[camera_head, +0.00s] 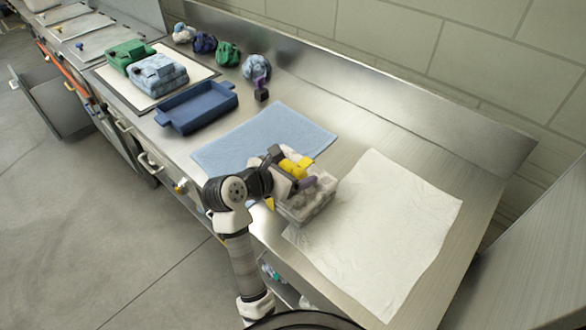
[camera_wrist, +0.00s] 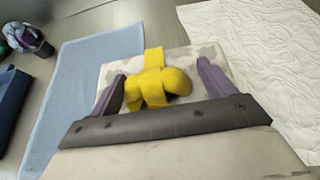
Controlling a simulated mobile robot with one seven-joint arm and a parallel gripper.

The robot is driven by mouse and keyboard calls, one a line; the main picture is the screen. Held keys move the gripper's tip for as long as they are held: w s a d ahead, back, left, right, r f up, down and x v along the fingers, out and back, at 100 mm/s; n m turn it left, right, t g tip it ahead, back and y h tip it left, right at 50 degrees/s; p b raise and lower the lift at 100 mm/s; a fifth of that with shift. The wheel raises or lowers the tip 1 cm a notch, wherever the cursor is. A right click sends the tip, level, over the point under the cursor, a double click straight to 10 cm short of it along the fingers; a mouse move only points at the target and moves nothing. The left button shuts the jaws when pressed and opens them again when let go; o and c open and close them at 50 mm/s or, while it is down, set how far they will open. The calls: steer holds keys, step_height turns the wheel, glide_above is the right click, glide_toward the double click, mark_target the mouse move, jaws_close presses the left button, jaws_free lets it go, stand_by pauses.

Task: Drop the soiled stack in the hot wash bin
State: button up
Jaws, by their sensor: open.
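The soiled stack (camera_head: 308,207) is a pale, grey-stained bundle with a yellow knotted strap on top. It sits near the counter's front edge, between a blue cloth and a white crinkled sheet; in the wrist view its stained top (camera_wrist: 190,58) shows behind the knot (camera_wrist: 155,85). My gripper (camera_head: 295,170) is over the stack. In the wrist view my gripper (camera_wrist: 162,75) is open, with one purple finger on each side of the knot and gaps beside it. I cannot tell which container is the hot wash bin.
The blue cloth (camera_head: 240,140) and white sheet (camera_head: 385,225) lie flat and bare. A blue tray (camera_head: 198,107), a green bundle (camera_head: 127,55), a pale blue bundle (camera_head: 160,75) and several knotted cloths stand farther left. An open grey drawer (camera_head: 55,105) juts out at far left.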

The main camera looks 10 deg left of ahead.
steer(key=shift+s+a+r, duration=0.15)
steer(key=shift+a+r, duration=0.05)
steer(key=shift+a, duration=0.15)
steer(key=b+v, duration=0.4)
steer(key=v, duration=0.7)
steer(key=shift+r, duration=0.4)
steer(key=shift+s+d+r, duration=0.1)
